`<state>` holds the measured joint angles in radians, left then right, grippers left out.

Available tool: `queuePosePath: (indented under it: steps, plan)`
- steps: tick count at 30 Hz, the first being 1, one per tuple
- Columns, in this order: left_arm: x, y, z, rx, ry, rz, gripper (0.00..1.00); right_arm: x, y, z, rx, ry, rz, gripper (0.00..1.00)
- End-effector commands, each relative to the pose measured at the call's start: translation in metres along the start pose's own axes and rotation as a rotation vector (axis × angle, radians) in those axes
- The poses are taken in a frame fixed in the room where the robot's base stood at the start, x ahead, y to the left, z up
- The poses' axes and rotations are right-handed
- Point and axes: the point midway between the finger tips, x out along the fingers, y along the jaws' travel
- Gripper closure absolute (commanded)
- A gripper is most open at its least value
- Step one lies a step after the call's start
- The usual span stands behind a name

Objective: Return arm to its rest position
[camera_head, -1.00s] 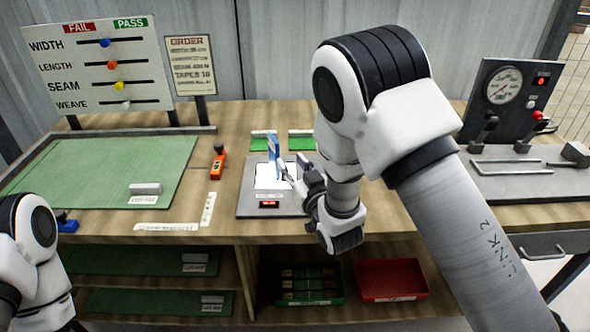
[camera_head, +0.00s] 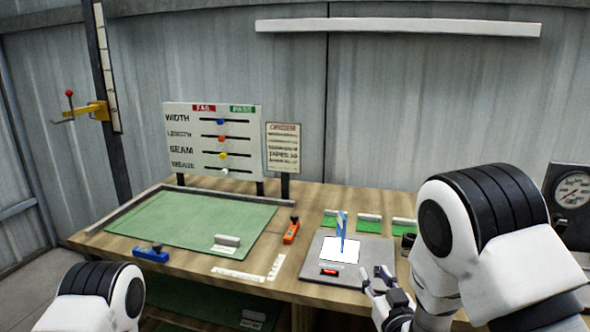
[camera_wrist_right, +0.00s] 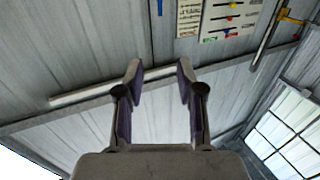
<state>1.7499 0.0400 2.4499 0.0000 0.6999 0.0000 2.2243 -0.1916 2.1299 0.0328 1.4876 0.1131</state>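My right gripper (camera_head: 380,284) is in front of the right side of the grey scale plate (camera_head: 318,270). In the right wrist view its two fingers (camera_wrist_right: 160,72) stand apart with nothing between them, pointing towards the wall and roof. A white sheet (camera_head: 338,256) lies on the scale plate, and a thin blue upright piece (camera_head: 342,232) stands at it, apart from the gripper. My left arm shows at the lower left of the head view, but its gripper is out of frame.
A green mat (camera_head: 190,220) covers the bench's left part. An orange tool (camera_head: 291,230) and a blue tool (camera_head: 150,253) lie near it. The slider board (camera_head: 212,145) and order sign (camera_head: 283,148) stand behind. A gauge panel (camera_head: 572,190) is at far right.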

Motion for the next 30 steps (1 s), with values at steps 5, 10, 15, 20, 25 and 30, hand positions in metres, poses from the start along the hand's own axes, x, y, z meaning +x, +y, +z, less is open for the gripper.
queuePosePath:
  steps: [5, 10, 15, 20, 25, 30]
  plan:
    - [0.000, 0.000, 0.000, 0.000, 0.001, 0.000, 0.58, -0.006, 0.004, 0.030, 0.013, -0.052, 0.010, 0.62]
    - [0.000, 0.000, 0.000, 0.000, 0.001, 0.000, 0.58, -0.021, 0.014, 0.071, 0.036, -0.131, 0.034, 0.62]
    - [0.000, 0.000, 0.000, 0.000, 0.001, 0.000, 0.58, -0.050, 0.026, 0.124, 0.062, -0.264, 0.067, 0.62]
    - [0.000, 0.000, 0.000, 0.000, 0.000, 0.000, 0.58, -0.095, 0.037, 0.185, 0.086, -0.459, 0.104, 0.62]
    - [0.000, 0.000, 0.000, 0.000, 0.000, 0.000, 0.58, -0.190, 0.046, 0.270, 0.116, -0.822, 0.154, 0.62]
    - [0.000, 0.000, 0.000, 0.000, 0.000, 0.000, 0.58, -0.319, 0.040, 0.321, 0.145, -1.275, 0.169, 0.62]
